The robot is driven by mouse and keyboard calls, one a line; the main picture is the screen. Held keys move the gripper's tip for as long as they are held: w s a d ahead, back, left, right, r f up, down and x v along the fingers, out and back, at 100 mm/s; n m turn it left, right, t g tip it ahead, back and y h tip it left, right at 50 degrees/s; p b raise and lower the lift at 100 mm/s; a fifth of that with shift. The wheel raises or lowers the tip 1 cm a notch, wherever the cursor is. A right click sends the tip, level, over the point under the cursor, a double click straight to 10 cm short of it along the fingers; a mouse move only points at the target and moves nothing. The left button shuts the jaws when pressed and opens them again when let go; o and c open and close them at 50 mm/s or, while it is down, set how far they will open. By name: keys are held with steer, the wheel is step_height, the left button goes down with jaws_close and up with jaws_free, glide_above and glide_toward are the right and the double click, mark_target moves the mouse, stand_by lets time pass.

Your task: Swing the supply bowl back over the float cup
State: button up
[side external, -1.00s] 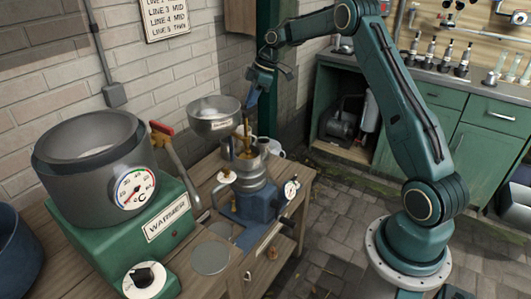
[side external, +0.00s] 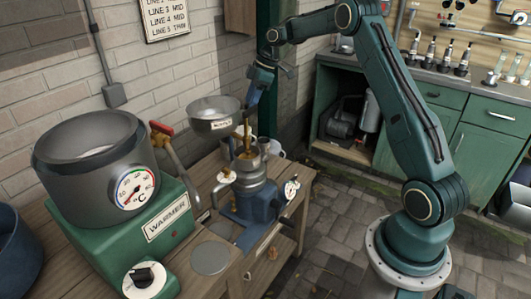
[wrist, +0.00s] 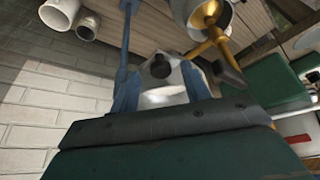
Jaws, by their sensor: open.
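The supply bowl (side external: 214,124), a wide grey metal bowl with a small label, is held above the bench near the wall. It sits behind and to the left of the float cup (side external: 247,167), a metal cup with an upright brass piece in it. My gripper (side external: 250,100) is just right of the bowl's rim, pointing down; I cannot tell whether it touches the bowl. In the wrist view its blue fingers (wrist: 160,92) stand apart, with a pale piece with a dark knob showing between them. The brass piece (wrist: 210,38) shows at the top right there.
The green warmer (side external: 170,222) with its grey pot (side external: 60,165) stands at left. A red-handled tap (side external: 162,130) is between pot and bowl. White cups (side external: 275,152) stand behind the float cup. A round disc (side external: 210,258) lies on the front bench.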

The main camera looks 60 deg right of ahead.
steer(key=v, duration=1.1)
steer(key=shift+r, duration=0.2)
stand_by(0.6)
